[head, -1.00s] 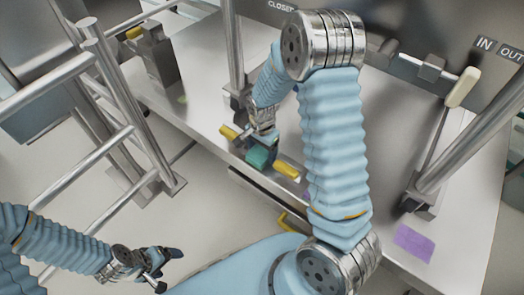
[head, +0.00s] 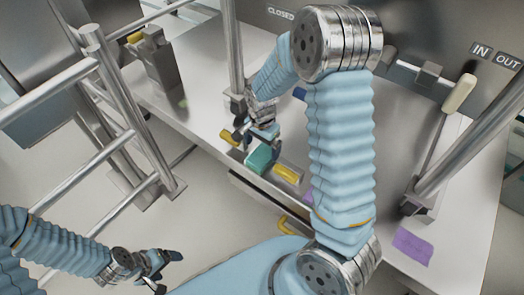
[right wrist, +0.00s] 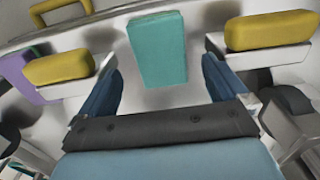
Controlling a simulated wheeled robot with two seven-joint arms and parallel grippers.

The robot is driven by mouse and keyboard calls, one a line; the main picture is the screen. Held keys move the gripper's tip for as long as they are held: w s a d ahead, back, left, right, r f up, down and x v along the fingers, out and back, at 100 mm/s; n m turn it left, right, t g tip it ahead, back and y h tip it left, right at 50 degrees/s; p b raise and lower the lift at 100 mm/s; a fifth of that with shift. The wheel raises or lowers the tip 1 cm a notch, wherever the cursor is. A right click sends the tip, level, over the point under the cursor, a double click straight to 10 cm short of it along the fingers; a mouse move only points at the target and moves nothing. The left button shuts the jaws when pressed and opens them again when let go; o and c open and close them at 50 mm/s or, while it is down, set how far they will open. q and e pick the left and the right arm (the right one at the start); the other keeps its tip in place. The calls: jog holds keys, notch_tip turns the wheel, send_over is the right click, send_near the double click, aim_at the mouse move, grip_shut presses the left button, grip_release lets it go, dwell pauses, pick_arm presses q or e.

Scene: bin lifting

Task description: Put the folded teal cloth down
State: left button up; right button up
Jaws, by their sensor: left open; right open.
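The folded teal cloth (head: 263,158) lies near the front edge of the metal table, between two yellow padded bars. In the right wrist view the teal cloth (right wrist: 157,48) shows as a flat block just beyond and between the fingertips, with gaps on both sides. My right gripper (head: 257,137) is open and empty, just behind and above the cloth in the head view. My left gripper (head: 170,271) is open and empty, low at the left, away from the table.
The yellow bars (head: 229,138) and (head: 288,174) flank the cloth closely. A purple piece (head: 412,246) lies at the table's right. A metal rail frame (head: 120,120) stands at the left, and a metal post (head: 236,50) rises behind the right gripper. The table's middle is partly hidden by my arm.

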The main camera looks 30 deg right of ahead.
aim_at(262, 155)
notch_tip(262, 155, up, 7)
jog(key=p, duration=0.1)
jog(key=shift+r, duration=0.2)
dwell(0.4)
